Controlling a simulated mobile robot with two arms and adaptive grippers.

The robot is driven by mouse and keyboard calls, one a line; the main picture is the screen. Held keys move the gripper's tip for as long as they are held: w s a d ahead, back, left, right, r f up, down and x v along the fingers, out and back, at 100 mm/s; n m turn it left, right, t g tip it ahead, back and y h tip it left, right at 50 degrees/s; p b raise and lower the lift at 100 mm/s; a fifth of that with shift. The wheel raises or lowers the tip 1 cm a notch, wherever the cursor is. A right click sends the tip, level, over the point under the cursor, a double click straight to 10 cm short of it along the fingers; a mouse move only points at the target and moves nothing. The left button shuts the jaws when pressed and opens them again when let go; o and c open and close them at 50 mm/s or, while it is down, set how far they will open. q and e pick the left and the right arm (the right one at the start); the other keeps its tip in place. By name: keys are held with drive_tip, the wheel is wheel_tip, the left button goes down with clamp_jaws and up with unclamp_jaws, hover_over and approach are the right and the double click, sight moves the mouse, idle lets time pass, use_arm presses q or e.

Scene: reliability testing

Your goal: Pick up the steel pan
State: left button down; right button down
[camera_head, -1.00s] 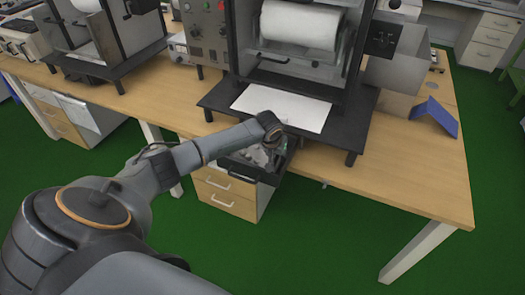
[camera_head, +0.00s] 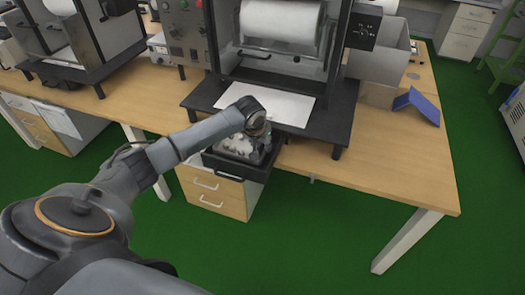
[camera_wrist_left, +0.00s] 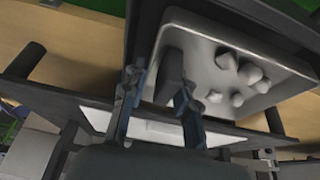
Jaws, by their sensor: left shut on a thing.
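The steel pan (camera_wrist_left: 205,55) is a shallow grey tray with a raised rim, tilted across the left wrist view. Several pale lumps (camera_wrist_left: 240,75) lie in it. My left gripper (camera_wrist_left: 160,90) has its two fingers on either side of a grey block at the pan's near side, shut on it. My left gripper (camera_head: 263,143) is mostly hidden there by the wrist. My right gripper is not in view.
The wooden bench (camera_head: 385,180) overhangs beside the drawer (camera_head: 225,167). A machine on a black base (camera_head: 330,125) with a white sheet (camera_head: 265,102) stands just above. A blue angled piece (camera_head: 418,105) lies at right. Green floor (camera_head: 310,240) in front is clear.

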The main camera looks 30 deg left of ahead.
use_arm(q)
drive_tip(key=s+r, duration=0.4)
drive_tip(key=r, duration=0.1)
drive_tip(key=shift+s+a+r, duration=0.15)
drive_tip(key=shift+s+a, duration=0.1)
drive_tip(key=shift+a, duration=0.05)
drive_tip(key=s+r+b, duration=0.1)
drive_tip(key=s+r, duration=0.2)
drive_tip(key=s, duration=0.5)
drive_tip(key=shift+s+a+r+b, duration=0.3)
drive_tip(key=shift+s+a+r, duration=0.05)
drive_tip(key=shift+s+r, duration=0.05)
drive_tip(key=d+r+m, duration=0.1)
drive_tip(key=d+r, duration=0.2)
drive_tip(key=d, duration=0.7)
drive_tip(key=s+d+r+m+h, duration=0.1)
drive_tip(key=d+r, duration=0.3)
drive_tip(key=d, duration=0.6)
drive_tip(key=shift+s+r+m, duration=0.15)
drive_tip(key=shift+s+m, duration=0.1)
drive_tip(key=shift+m, duration=0.05)
